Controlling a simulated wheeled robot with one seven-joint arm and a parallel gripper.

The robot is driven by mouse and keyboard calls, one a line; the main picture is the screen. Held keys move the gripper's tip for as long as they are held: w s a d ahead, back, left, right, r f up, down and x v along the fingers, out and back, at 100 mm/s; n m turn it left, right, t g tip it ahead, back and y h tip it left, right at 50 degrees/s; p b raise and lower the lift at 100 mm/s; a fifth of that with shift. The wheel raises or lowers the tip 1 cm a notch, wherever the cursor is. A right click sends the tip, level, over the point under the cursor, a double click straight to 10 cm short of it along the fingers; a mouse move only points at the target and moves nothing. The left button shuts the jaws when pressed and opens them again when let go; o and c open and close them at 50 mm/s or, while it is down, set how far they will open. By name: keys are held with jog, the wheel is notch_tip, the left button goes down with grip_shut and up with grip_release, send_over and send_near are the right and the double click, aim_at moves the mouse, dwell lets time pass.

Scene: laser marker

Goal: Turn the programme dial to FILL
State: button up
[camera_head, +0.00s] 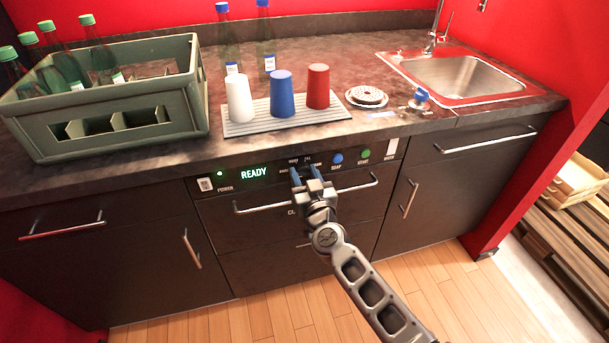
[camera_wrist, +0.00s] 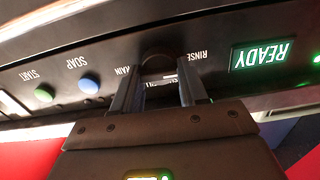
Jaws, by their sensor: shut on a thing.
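The programme dial (camera_wrist: 158,64) is a dark round knob on the black control panel (camera_wrist: 225,40), seen upside down in the wrist view. My gripper (camera_wrist: 157,88) has one finger on each side of it and is shut on it. RINSE and MAIN can be read beside the dial; other lettering is partly covered by the fingers. I cannot make out the pointer or a FILL label. In the head view my gripper (camera_head: 305,174) reaches the panel and hides the dial. The display (camera_head: 254,173) reads READY in green.
A blue SOAP button (camera_head: 337,159) and green START button (camera_head: 366,153) sit right of the dial. A bar handle (camera_head: 263,209) runs below the panel. Above, the counter holds a green bottle crate (camera_head: 112,122), several cups and bottles, and a sink (camera_head: 455,80).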

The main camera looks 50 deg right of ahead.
jog(key=m, duration=0.6)
jog(key=shift+p, duration=0.4)
jog(key=m, duration=0.5)
jog(key=shift+s+d+f+m, duration=0.1)
jog(key=shift+d+f+m, duration=0.05)
jog(key=shift+m, duration=0.15)
jog(key=m+b, duration=0.1)
jog(key=m, duration=0.5)
jog(key=shift+f, duration=0.15)
jog(key=m+b, duration=0.1)
jog(key=m, duration=0.4)
jog(key=shift+f+m+b, duration=0.1)
jog(key=shift+m+b, duration=0.2)
jog(key=shift+m, duration=0.1)
jog(key=o, duration=1.1)
jog(key=shift+c, duration=0.2)
